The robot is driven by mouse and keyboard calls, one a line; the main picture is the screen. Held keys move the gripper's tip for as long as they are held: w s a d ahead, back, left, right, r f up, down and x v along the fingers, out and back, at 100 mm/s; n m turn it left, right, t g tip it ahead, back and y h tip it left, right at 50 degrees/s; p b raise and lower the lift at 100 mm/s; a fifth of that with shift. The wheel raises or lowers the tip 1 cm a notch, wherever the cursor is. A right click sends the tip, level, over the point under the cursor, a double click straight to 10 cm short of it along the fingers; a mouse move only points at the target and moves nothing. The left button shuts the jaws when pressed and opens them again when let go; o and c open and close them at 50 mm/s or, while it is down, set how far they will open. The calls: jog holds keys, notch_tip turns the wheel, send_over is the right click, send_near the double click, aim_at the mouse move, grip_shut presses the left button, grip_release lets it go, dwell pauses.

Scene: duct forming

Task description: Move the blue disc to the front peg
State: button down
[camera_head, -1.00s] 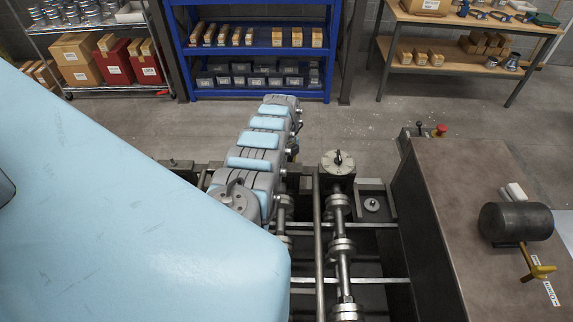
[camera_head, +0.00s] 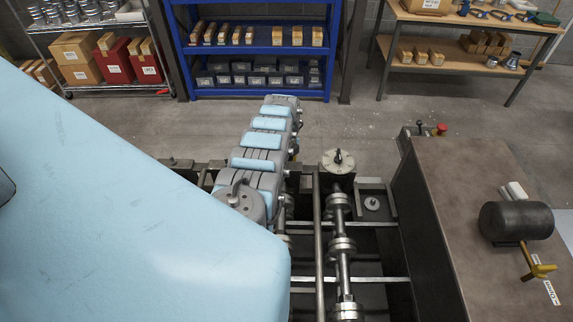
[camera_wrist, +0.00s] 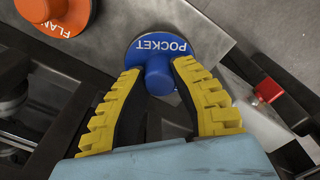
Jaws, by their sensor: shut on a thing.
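The blue disc (camera_wrist: 181,50), labelled POCKET, shows in the top middle of the wrist view, with a blue knob (camera_wrist: 159,76) standing up from it. My gripper (camera_wrist: 156,74), with its yellow and black ridged fingers, is shut on this knob. A metal plate lies behind the disc; I cannot tell whether the disc touches it. The head view shows neither the blue disc nor my gripper. I cannot pick out the front peg with certainty in either view.
An orange disc (camera_wrist: 58,12) with a partly cut-off label lies at the top left of the wrist view. A red block (camera_wrist: 268,90) is to the right. In the head view, metal shafts (camera_head: 340,210) run beside a brown-topped bench (camera_head: 470,220) carrying a dark cylinder (camera_head: 516,221).

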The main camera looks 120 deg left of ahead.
jog(key=shift+f+b, duration=0.5)
jog(key=shift+f, duration=0.05)
dwell(0.4)
jog(key=shift+c, duration=2.2)
grip_release()
notch_tip(320, 180, up, 9)
jog(key=p, duration=0.8)
jog(key=shift+p, duration=0.35)
